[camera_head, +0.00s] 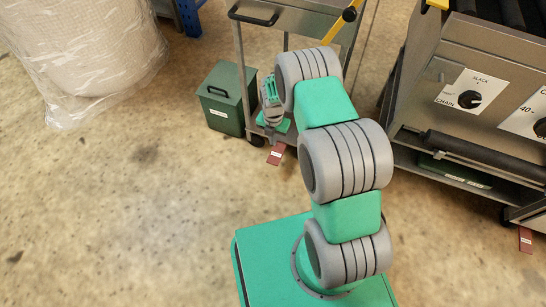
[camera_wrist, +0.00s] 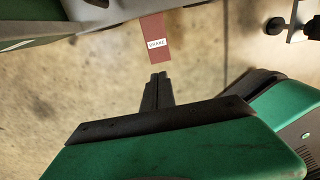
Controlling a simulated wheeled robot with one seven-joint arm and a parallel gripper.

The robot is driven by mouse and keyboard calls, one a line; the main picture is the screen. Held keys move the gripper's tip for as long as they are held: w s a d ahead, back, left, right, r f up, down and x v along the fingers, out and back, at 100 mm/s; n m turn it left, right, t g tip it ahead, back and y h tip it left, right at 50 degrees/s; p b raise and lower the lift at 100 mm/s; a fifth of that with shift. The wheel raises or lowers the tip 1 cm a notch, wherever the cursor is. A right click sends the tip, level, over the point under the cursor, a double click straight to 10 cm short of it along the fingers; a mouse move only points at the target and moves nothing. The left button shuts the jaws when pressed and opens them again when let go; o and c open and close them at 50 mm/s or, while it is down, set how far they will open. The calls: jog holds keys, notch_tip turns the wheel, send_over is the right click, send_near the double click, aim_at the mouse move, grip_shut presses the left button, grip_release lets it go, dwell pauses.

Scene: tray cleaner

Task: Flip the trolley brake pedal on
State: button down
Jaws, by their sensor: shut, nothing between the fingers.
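The trolley (camera_head: 288,25) is a grey metal cart at the top middle of the head view. Its brake pedal (camera_head: 276,154) is a small red-brown plate with a white label, low at the trolley's near left corner. In the wrist view the pedal (camera_wrist: 154,40) sticks out from the trolley's bottom edge, and its label seems to read BRAKE. My gripper (camera_wrist: 157,78) is shut and empty, its fingertips pointing at the pedal's free end with a small gap showing in the picture. I cannot tell the pedal's tilt.
A green box (camera_head: 226,98) with a handle stands left of the trolley. A wrapped bale (camera_head: 85,55) is at the upper left. A machine with CHAIN dial (camera_head: 470,99) stands right, with another red-brown pedal (camera_head: 525,240) low beside it. The floor (camera_head: 130,210) at left is clear.

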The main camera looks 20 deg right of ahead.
aim_at(273, 161)
notch_tip(273, 161, down, 14)
jog(key=b, duration=0.6)
